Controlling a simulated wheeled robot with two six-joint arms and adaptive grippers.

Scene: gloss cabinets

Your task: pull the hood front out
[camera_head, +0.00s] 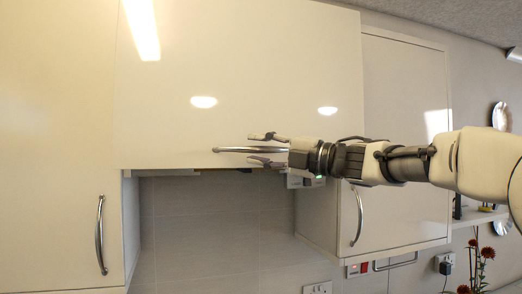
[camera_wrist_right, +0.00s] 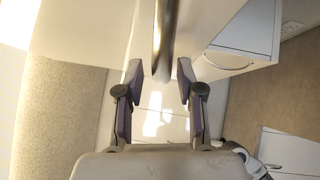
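The hood front (camera_head: 240,80) is the wide glossy cream panel in the middle of the head view. Its curved metal handle (camera_head: 230,150) runs level along the lower edge. My right gripper (camera_head: 262,149) reaches in from the right, with one finger above the handle and one below. In the right wrist view the handle (camera_wrist_right: 164,40) shows between the fingertips of the open gripper (camera_wrist_right: 160,72), with a gap on both sides. My left gripper is not in view.
A tall cabinet door (camera_head: 60,150) with an upright handle stands at the left. Another cabinet door (camera_head: 405,140) is behind my right arm. Below the hood are a tiled wall (camera_head: 210,225) and sockets (camera_head: 318,288). Red flowers (camera_head: 480,258) stand at the lower right.

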